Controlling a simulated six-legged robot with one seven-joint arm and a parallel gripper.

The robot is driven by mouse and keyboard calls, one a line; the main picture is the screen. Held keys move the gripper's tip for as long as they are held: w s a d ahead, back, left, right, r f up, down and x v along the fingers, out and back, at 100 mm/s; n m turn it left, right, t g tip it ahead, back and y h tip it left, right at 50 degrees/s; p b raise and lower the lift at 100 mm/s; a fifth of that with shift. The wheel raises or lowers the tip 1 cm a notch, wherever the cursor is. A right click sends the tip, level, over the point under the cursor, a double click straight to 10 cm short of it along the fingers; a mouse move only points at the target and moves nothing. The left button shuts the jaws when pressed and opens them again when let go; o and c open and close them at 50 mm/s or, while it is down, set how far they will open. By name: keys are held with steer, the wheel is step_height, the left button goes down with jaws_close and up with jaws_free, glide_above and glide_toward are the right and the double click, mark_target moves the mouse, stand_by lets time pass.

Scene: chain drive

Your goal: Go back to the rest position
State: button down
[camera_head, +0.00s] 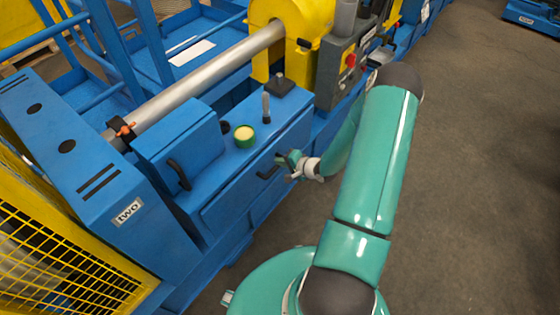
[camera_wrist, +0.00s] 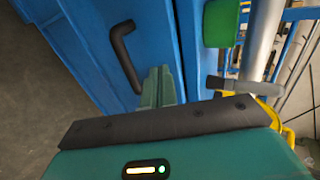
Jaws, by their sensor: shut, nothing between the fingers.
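My gripper (camera_head: 286,160) is shut and empty. In the head view it is at the front of the blue machine, just right of the black handle (camera_head: 268,172) on the drawer-like front panel (camera_head: 240,190). In the wrist view my green fingers (camera_wrist: 158,82) are together, to the right of the black handle (camera_wrist: 125,58). I cannot tell whether they touch the handle. My green arm reaches over the floor on the machine's right side.
On the machine top stand a green-yellow button (camera_head: 245,136) and an upright lever (camera_head: 266,106). A grey control box (camera_head: 340,70) with a red button stands behind. A metal pipe (camera_head: 210,75) runs across. Yellow mesh (camera_head: 60,260) is at lower left. The floor (camera_head: 470,180) to the right is clear.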

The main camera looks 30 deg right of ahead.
steer(key=v, duration=0.8)
steer(key=shift+a+r, duration=0.1)
steer(key=shift+r, duration=0.1)
